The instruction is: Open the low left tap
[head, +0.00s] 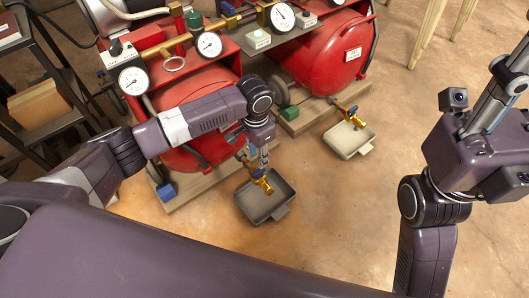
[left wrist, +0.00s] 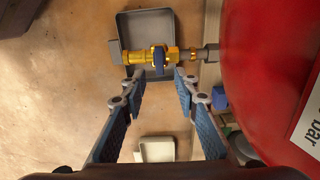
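The low left tap is brass with a blue handle. In the head view the tap (head: 262,184) sits low in front of the left red tank, over a grey tray (head: 284,211). In the left wrist view the tap (left wrist: 136,56) lies across the upper middle, its dark blue handle (left wrist: 158,60) standing between the fingertips' lines. My left gripper (head: 263,158) points down just above the tap. In the left wrist view the gripper (left wrist: 158,80) is open, fingers on either side of the handle, seemingly not touching it. My right gripper (head: 503,84) is raised at the right edge, its fingers unclear.
A second brass tap (head: 353,117) with a beige tray (head: 346,145) stands right of the first. Two red tanks (head: 325,52) with gauges (head: 209,44) stand behind, on wooden bases. A dark shelf (head: 45,72) is at left. The floor between the trays and my right arm is clear.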

